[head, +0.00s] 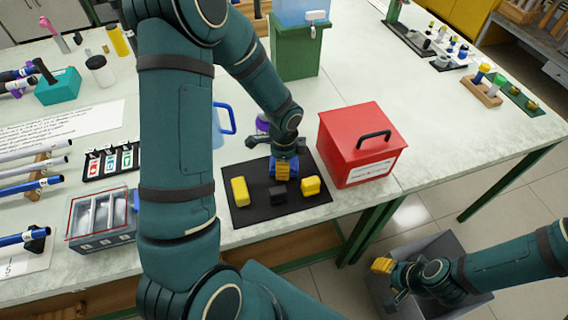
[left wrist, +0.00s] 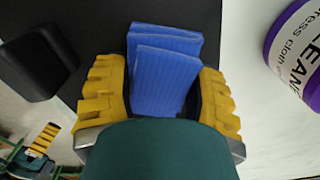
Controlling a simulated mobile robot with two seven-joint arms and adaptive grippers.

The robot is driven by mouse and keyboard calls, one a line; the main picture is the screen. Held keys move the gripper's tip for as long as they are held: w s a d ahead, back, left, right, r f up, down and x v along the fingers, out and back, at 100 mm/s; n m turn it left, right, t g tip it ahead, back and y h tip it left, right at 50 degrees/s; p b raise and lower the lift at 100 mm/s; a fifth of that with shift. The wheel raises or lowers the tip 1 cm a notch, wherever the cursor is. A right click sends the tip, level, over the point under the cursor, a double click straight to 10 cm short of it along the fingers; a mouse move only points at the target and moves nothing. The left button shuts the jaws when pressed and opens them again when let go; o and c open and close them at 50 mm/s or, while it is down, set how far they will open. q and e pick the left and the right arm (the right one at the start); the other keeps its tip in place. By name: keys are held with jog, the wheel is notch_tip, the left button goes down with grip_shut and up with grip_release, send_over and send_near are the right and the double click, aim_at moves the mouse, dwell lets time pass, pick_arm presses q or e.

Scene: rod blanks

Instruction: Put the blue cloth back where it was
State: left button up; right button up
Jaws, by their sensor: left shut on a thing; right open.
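The blue cloth (left wrist: 165,75) is folded and stands between the yellow fingers of my left gripper (left wrist: 162,95) in the left wrist view. In the head view my left gripper (head: 283,172) points down over the back of the black mat (head: 240,217), and a bit of the cloth (head: 293,163) shows beside its fingers. The gripper is shut on the cloth. I cannot tell whether the cloth touches the mat. My right gripper (head: 386,284) is open and empty, over the grey bin (head: 448,247) on the floor beside the table.
Two yellow blocks (head: 240,191) (head: 311,186) and a black block (head: 278,195) are on the mat's front half. A red box (head: 350,150) stands right of the mat. A purple-labelled container (left wrist: 296,50) stands close behind the mat.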

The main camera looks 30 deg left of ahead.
pick_arm(q)
jog(key=shift+f, duration=0.15)
jog(key=o, duration=1.2)
notch_tip(320, 180, up, 12)
jog(key=p, duration=0.3)
jog(key=shift+r, duration=0.2)
